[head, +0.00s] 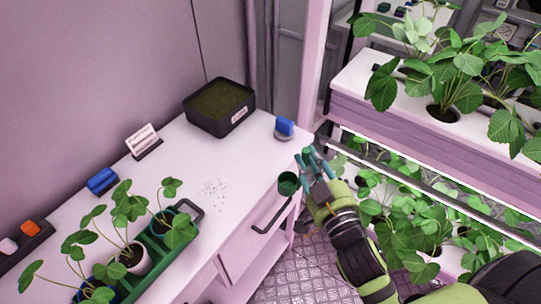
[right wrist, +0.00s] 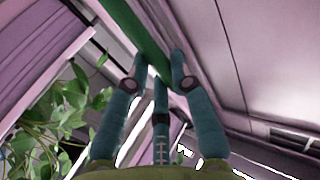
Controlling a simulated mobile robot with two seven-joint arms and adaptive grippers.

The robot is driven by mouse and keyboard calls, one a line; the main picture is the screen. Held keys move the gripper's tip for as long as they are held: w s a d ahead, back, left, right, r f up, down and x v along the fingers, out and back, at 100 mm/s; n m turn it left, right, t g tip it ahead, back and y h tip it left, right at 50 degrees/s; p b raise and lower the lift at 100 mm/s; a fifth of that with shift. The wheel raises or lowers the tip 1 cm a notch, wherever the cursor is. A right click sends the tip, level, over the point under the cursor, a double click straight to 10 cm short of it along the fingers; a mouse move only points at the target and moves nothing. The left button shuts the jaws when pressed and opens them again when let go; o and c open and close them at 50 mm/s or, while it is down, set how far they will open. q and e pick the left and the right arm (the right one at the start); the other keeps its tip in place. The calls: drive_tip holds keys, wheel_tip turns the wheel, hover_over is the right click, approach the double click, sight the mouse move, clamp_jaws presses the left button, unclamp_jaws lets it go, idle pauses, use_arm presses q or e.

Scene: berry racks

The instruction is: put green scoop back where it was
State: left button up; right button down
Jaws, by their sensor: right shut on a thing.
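The green scoop shows in the head view as a dark green cup (head: 288,183) just off the table's right edge, with a small green end showing between my fingers. My right gripper (head: 311,165) is shut on the scoop, to the right of the table. In the right wrist view a long green bar (right wrist: 140,35), likely the scoop's handle, runs past the fingertips (right wrist: 160,75). The fingers hide part of the scoop. My left gripper is not in view.
Soil specks lie mid-table. Plant racks (head: 400,110) stand to the right.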

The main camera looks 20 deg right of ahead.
drive_tip(key=w+d+r+p, duration=0.3)
drive_tip(key=w+d+r, duration=0.5)
drive_tip(key=r, duration=0.2)
drive_tip(key=w+a+f+p, duration=0.1)
drive_tip(key=w+a+f, duration=0.4)
drive_tip(key=a+f, duration=0.5)
drive_tip(key=shift+a+f, duration=0.2)
drive_tip(key=shift+f, duration=0.15)
drive_tip(key=c, duration=1.5)
unclamp_jaws()
drive_tip(key=shift+f, duration=0.15)
drive_tip(key=o, duration=0.4)
drive_tip(key=shift+r, duration=0.2)
